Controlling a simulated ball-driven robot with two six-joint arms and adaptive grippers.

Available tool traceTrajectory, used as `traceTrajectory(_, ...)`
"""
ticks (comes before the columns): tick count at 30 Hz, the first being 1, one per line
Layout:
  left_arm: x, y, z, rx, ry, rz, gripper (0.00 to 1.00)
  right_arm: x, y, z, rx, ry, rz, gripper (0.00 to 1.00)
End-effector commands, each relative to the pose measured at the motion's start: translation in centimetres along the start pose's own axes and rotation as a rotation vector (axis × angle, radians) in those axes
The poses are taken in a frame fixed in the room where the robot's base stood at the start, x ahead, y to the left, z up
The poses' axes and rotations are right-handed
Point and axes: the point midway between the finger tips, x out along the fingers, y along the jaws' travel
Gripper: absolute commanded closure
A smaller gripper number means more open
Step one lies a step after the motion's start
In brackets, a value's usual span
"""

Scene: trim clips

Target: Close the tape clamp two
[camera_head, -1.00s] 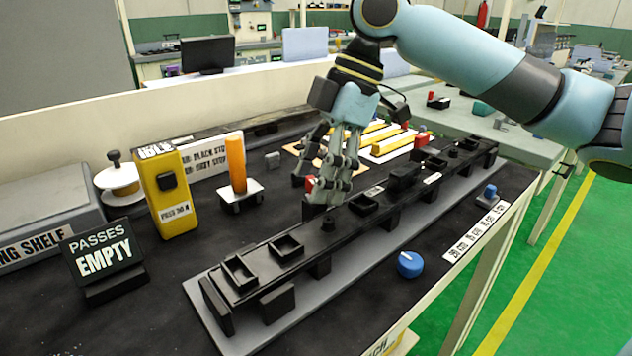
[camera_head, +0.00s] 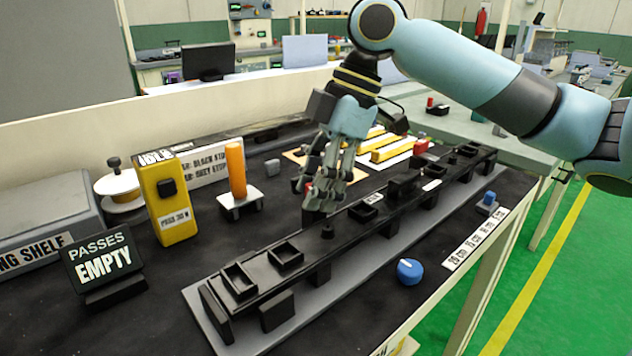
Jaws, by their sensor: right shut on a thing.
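My right gripper (camera_head: 322,203) is low at the far side of a long black trim strip (camera_head: 262,275). Its fingers are drawn together on a small clamp with a red part (camera_head: 308,188), mostly hidden by the fingers. I cannot tell how far that clamp is closed. Another red-topped clamp (camera_head: 421,147) stands farther along the strip, behind it. The strip has open square sockets and a small peg (camera_head: 327,231) just in front of the gripper. My left gripper is not in view.
An orange cylinder (camera_head: 236,168) on a white base, a yellow box (camera_head: 168,198), a tape spool (camera_head: 120,188) and an "EMPTY" sign (camera_head: 102,262) stand left. A blue knob (camera_head: 409,270) sits in front of the strip. Yellow bars (camera_head: 392,150) lie behind.

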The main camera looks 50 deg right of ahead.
Motion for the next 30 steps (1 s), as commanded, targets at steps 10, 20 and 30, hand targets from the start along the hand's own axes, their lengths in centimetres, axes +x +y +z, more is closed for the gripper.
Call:
traceTrajectory(10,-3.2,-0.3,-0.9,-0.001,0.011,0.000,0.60,-0.5,-0.2,-0.2,0.152,0.001,0.060,0.94)
traceTrajectory(20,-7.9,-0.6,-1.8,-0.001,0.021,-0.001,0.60,-0.6,-0.3,-0.4,0.434,0.002,0.175,0.94)
traceTrajectory(30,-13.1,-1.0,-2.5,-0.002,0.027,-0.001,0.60,-0.6,-0.4,-0.5,0.734,0.002,0.298,0.94)
